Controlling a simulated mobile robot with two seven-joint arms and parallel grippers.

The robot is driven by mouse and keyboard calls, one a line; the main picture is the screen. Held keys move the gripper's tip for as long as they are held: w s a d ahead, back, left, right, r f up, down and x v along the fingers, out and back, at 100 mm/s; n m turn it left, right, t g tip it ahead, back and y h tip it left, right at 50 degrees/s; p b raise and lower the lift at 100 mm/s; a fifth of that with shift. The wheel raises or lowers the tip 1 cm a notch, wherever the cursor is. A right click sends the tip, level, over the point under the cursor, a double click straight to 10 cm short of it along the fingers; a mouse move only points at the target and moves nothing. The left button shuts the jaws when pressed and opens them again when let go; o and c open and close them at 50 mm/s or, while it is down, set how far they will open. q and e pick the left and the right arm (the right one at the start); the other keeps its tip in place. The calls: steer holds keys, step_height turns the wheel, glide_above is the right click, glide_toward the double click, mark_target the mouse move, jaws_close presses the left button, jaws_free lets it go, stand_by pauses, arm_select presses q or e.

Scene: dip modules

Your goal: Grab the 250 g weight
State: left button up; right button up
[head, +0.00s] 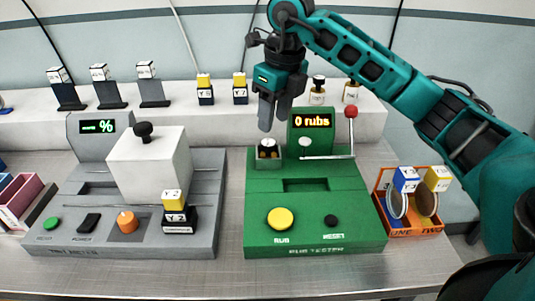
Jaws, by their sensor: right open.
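My right gripper (273,118) hangs fingers down over the green rub tester (340,215). Its jaws are open and nothing shows between them. Just below the fingertips, a small dark piece with a light top (268,148) sits at the back left of the tester. No 250 g marking is readable, so I cannot tell which piece is that weight. My left gripper is out of view.
The tester has a red-knobbed lever (351,130) close to the right of the gripper. A grey machine (65,215) with a white block stands left. An orange holder (412,228) stands right. Yellow-topped blocks (205,90) and dark stands (109,92) line the ledge.

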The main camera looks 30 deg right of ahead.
mark_target(268, 142)
steer(key=f, duration=0.2)
steer(key=w+f, duration=0.1)
steer(key=f, duration=0.3)
steer(key=shift+w+a+f, duration=0.15)
steer(key=shift+a+f, duration=0.05)
steer(key=shift+a, duration=0.05)
steer(key=shift+c, duration=0.2)
jaws_close()
